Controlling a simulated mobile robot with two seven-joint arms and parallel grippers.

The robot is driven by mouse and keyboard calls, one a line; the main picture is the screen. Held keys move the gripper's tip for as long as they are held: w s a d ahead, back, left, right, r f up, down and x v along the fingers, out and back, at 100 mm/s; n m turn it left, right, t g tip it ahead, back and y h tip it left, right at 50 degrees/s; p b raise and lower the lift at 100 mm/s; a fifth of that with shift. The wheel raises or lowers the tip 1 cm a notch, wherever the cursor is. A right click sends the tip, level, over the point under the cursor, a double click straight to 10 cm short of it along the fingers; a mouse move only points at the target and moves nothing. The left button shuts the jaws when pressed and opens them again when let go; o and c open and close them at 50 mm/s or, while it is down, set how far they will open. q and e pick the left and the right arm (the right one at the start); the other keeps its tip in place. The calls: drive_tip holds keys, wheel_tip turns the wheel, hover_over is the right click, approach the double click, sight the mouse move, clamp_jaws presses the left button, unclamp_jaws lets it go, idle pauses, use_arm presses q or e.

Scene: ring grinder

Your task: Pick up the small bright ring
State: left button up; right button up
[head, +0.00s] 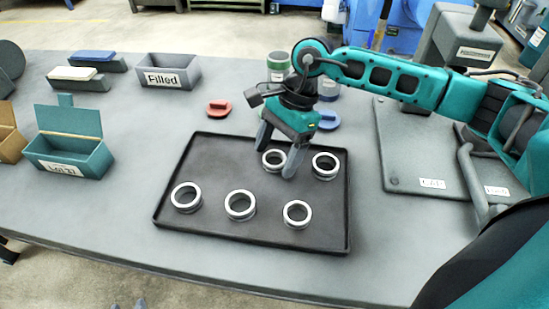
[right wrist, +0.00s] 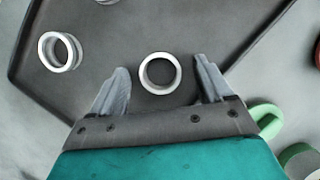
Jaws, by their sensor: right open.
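Several metal rings lie on the dark tray (head: 215,152). A small bright ring (head: 266,162) lies near the tray's back edge under my right gripper (head: 276,159). In the right wrist view this ring (right wrist: 143,74) shows between the two spread fingertips of the gripper (right wrist: 161,70), which is open and empty. The fingers point down at the ring, and I cannot tell how far above the tray they are. Another ring of similar small size (head: 297,224) lies at the front right. My left gripper is not in view.
A larger ring (head: 325,175) lies close to the right; two others (head: 186,207) (head: 240,215) lie at the front left. A red part (head: 218,108) and a blue part (head: 327,120) sit behind the tray. Bins, including a grey one labelled Filled (head: 168,72), stand left.

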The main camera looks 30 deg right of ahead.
drive_tip(key=shift+c, duration=0.3)
drive_tip(key=c, duration=1)
drive_tip(key=shift+c, duration=0.5)
drive_tip(key=shift+r, duration=0.1)
